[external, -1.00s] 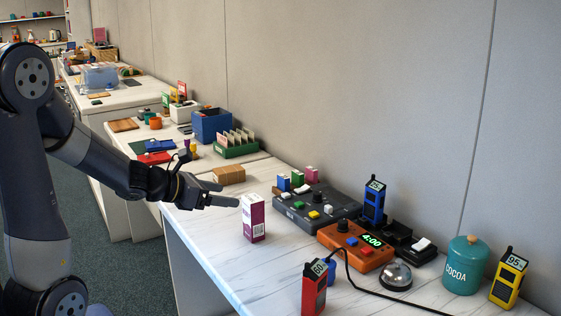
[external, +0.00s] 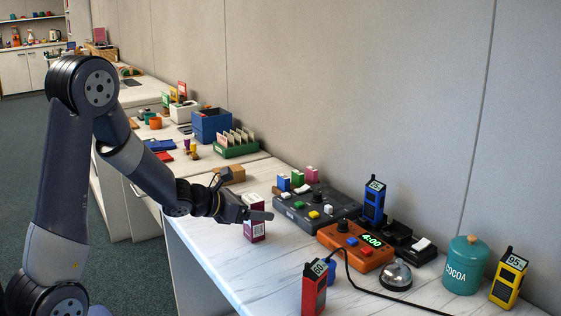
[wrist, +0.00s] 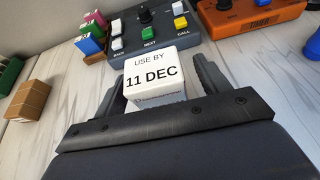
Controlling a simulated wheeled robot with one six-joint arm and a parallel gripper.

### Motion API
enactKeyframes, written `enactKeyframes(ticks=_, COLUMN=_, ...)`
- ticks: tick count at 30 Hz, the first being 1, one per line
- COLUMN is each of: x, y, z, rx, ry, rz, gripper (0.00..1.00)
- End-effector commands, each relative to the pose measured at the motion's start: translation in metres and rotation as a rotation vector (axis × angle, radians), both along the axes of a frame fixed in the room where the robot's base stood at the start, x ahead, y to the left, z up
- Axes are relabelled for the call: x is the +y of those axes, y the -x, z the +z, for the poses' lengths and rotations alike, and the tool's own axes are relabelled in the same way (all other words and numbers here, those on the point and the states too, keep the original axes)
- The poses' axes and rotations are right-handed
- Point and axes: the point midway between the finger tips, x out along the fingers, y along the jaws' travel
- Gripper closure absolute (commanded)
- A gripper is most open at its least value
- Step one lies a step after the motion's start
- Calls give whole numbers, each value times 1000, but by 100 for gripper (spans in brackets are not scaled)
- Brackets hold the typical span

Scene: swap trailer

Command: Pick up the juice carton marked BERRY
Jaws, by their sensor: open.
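A purple and white carton (external: 254,227) stands upright on the near part of the white marbled counter. The wrist view shows the carton's white face (wrist: 155,75), printed "USE BY 11 DEC"; the word BERRY is not readable in either view. My gripper (external: 257,213) is open at the carton's upper part, one finger crossing in front of it in the external view. In the wrist view the carton stands between the two spread fingers, one on each side. Whether either finger touches it I cannot tell.
Behind the carton sit a grey button box (external: 315,211), small blue, green and pink boxes (external: 297,180) and an orange timer (external: 355,247). A red handheld device (external: 314,290) stands in front right. A wooden block (external: 232,174) lies behind my wrist. The counter's front edge is close by.

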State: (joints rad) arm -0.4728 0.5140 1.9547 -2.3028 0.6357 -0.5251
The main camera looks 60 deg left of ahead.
Motion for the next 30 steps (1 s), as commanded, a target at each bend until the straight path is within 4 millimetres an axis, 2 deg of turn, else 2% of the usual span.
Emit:
enactKeyframes(ticks=4, x=0, y=-13, z=-6, rx=1, ry=1, rz=0, gripper=29)
enactKeyframes(ticks=12, x=0, y=-15, z=-7, rx=1, ry=1, rz=1, gripper=29)
enactKeyframes(ticks=30, x=0, y=-15, z=-7, rx=1, ry=1, rz=1, gripper=78)
